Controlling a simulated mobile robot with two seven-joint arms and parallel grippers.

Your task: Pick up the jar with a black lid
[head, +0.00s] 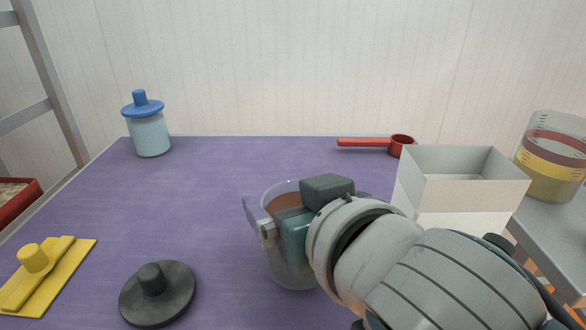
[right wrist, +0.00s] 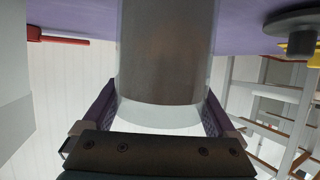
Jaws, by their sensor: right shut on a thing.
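A clear glass jar with brown contents (head: 291,270) stands upright and without a lid at the middle front of the purple table. My right gripper (head: 277,222) is shut around its upper part and hides much of it. In the right wrist view the jar (right wrist: 165,50) sits between the two fingers. I cannot tell whether its base touches the table. A black lid with a round knob (head: 157,293) lies on the table left of the jar; it also shows in the right wrist view (right wrist: 292,22). My left gripper is not in view.
A blue-lidded jar (head: 149,133) stands at the back left. A yellow piece with a knob (head: 45,275) lies at the front left. A red scoop (head: 375,143), a white open box (head: 463,190) and a measuring cup (head: 552,165) are right. The table's middle left is clear.

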